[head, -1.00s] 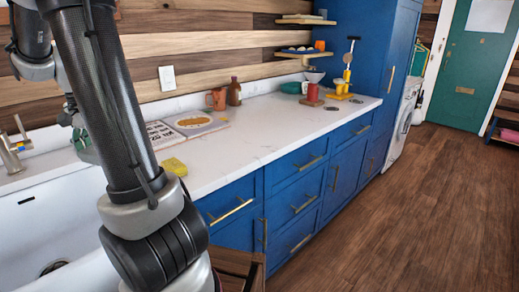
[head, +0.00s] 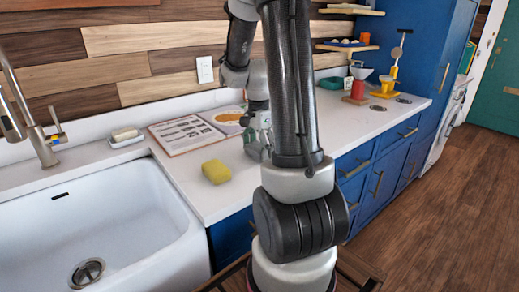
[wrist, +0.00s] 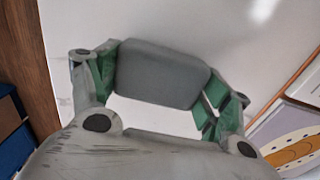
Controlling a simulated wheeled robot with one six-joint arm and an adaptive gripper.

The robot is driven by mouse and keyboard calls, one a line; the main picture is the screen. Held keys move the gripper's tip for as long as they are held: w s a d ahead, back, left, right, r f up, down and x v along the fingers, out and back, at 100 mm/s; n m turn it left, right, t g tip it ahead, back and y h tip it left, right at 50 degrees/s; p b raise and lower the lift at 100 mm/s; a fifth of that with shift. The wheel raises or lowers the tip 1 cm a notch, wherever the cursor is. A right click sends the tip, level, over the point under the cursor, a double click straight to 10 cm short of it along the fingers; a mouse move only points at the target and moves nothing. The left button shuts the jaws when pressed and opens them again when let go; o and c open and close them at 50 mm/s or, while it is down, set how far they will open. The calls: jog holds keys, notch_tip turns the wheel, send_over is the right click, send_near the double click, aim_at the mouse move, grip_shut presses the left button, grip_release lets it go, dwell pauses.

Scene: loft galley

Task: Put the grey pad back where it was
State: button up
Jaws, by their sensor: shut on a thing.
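The grey pad (wrist: 162,75) is a rounded slab between the green-lined fingers of my gripper (wrist: 161,84) in the wrist view. My gripper is shut on it, with one finger at each end. White counter shows behind the pad; I cannot tell whether it touches the surface. In the head view, my gripper (head: 258,138) is over the white counter (head: 228,194), right of the yellow sponge and partly behind my arm. The pad cannot be made out in the head view.
The yellow sponge (head: 216,172) lies near the counter's front edge. A printed board (head: 188,133) lies behind it. A soap dish (head: 126,138), faucet (head: 38,135) and white sink (head: 100,225) are left. Further right stand a red stand (head: 358,86) and a yellow one (head: 388,84).

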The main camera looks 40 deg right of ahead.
jog(key=shift+a+f, duration=0.1)
jog(key=shift+f, duration=0.15)
jog(key=o, duration=1)
notch_tip(320, 180, up, 12)
jog(key=s+a+r+n+t, duration=0.1)
jog(key=s+a+n, duration=0.3)
jog(key=a+n, duration=0.1)
jog(key=s+a+r+n+t, duration=0.2)
jog(key=s+a+n, duration=0.2)
jog(key=n, duration=0.3)
jog(key=s+a+r+n+t, duration=0.1)
jog(key=s+a+r+n, duration=0.1)
jog(key=s+a+n, duration=0.3)
jog(key=shift+s+a+n, duration=0.3)
jog(key=shift+s+n, duration=0.35)
jog(key=shift+n, duration=0.15)
